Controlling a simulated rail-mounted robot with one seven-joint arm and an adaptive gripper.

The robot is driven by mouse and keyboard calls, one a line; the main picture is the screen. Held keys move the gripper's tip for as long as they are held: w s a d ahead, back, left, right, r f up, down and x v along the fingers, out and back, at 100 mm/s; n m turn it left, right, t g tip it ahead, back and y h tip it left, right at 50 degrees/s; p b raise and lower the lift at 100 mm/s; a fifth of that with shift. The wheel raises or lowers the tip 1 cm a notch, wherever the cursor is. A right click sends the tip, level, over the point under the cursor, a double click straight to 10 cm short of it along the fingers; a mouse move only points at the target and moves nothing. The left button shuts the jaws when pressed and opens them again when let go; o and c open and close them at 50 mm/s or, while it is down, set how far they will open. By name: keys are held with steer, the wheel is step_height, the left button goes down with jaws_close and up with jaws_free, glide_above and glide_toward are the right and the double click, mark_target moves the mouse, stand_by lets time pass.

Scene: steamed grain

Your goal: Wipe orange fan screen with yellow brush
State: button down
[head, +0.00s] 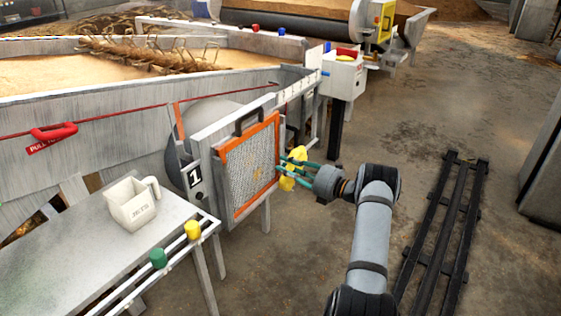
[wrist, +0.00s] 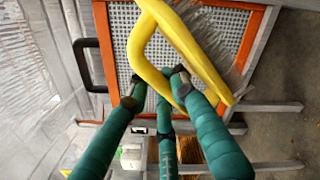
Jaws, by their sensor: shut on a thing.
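The orange-framed fan screen (head: 250,166) is a grey mesh panel with a black handle on top, set upright in a grey housing marked 1. It also shows in the wrist view (wrist: 122,40), with chaff on the mesh. My gripper (head: 297,173), with green fingers, is at the right side of the screen. It is shut on the yellow brush (head: 287,184). In the wrist view, the brush's yellow loop (wrist: 188,42) crosses between my fingertips (wrist: 156,90) and the screen. I cannot tell whether the brush touches the mesh.
A white jug (head: 132,204) stands on the grey table (head: 62,258) at left. A green knob (head: 157,259) and a yellow knob (head: 193,230) sit at the table's edge rail. A black floor rail (head: 440,235) lies at right.

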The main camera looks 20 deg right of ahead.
steer(key=shift+v, duration=0.9)
steer(key=shift+d, duration=0.1)
steer(key=shift+p+v, duration=0.55)
steer(key=shift+v, duration=0.7)
steer(key=shift+s+d, duration=0.1)
steer(key=shift+s, duration=0.1)
